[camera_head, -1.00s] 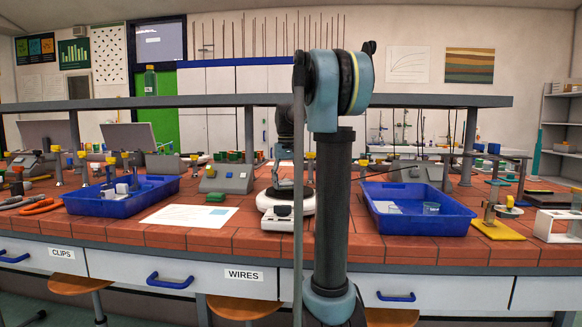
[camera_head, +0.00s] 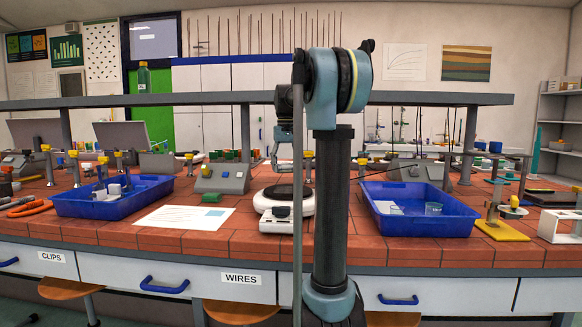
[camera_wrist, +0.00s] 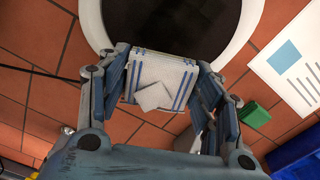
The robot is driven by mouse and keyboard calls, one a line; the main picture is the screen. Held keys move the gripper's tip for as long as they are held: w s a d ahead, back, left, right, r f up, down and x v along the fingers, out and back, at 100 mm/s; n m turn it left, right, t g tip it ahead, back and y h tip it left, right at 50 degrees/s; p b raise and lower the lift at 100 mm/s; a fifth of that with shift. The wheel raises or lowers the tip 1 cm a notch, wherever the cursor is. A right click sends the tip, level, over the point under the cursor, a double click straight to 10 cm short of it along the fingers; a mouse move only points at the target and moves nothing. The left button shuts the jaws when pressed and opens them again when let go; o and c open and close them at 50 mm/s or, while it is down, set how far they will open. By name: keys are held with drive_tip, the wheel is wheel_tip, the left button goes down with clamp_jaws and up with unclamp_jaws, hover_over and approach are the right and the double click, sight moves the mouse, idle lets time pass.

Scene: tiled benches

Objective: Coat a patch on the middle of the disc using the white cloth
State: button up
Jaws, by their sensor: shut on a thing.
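The dark round disc (camera_head: 284,191) lies on top of a white device on the bench. In the wrist view the disc (camera_wrist: 170,22) is near black, cut off by the top edge, with no clear patch seen on the part in view. My gripper (camera_head: 284,160) is above the disc, apart from it, and partly hidden by my arm. In the wrist view my gripper (camera_wrist: 163,75) is shut on the white cloth (camera_wrist: 160,68), which has blue stripes along its sides. A small pale square (camera_wrist: 153,97) shows on the cloth's near part.
A white sheet (camera_head: 170,217) lies left of the device, with a green block (camera_head: 212,198) behind it. Blue trays stand at left (camera_head: 75,205) and right (camera_head: 450,222). A grey shelf (camera_head: 220,99) runs across above the bench.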

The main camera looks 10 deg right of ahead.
drive_tip(key=shift+r, duration=1.2)
drive_tip(key=shift+s, duration=0.15)
